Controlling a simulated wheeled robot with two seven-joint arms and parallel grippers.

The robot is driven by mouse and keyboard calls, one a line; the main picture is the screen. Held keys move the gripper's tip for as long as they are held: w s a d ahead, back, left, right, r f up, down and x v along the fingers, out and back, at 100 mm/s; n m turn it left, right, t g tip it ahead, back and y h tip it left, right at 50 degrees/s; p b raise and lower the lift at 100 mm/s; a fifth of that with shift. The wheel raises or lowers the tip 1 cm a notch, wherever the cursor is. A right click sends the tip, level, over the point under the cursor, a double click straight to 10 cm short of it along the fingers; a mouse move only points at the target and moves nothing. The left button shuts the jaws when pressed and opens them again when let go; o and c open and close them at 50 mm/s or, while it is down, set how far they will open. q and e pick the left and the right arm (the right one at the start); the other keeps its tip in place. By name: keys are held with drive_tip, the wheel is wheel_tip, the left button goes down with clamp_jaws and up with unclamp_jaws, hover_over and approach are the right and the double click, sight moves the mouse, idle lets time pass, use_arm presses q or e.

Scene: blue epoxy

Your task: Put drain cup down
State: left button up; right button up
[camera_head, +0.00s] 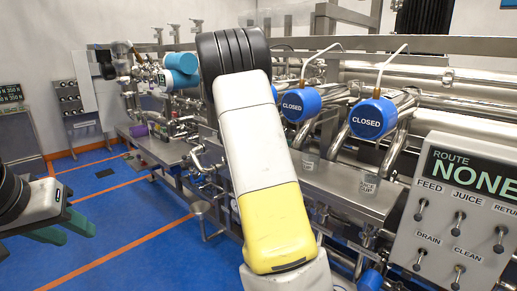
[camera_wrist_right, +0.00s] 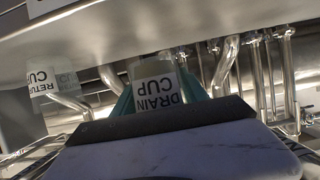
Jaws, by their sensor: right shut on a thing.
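In the head view my right arm hides that gripper and the drain cup. My left gripper (camera_head: 68,231) is at the left edge of the head view, its teal fingers apart and empty, over the blue floor.
A return cup (camera_wrist_right: 43,84) is left of the drain cup in the wrist view. The "ROUTE NONE" panel (camera_head: 462,205) is at right. The left floor is clear.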

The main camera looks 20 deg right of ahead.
drive_tip(key=shift+w+d+f, duration=0.1)
drive_tip(key=shift+w+d, duration=0.5)
drive_tip(key=shift+w, duration=0.35)
drive_tip(key=shift+f, duration=1.75)
drive_tip(key=shift+f, duration=0.1)
drive_tip(key=o, duration=1.4)
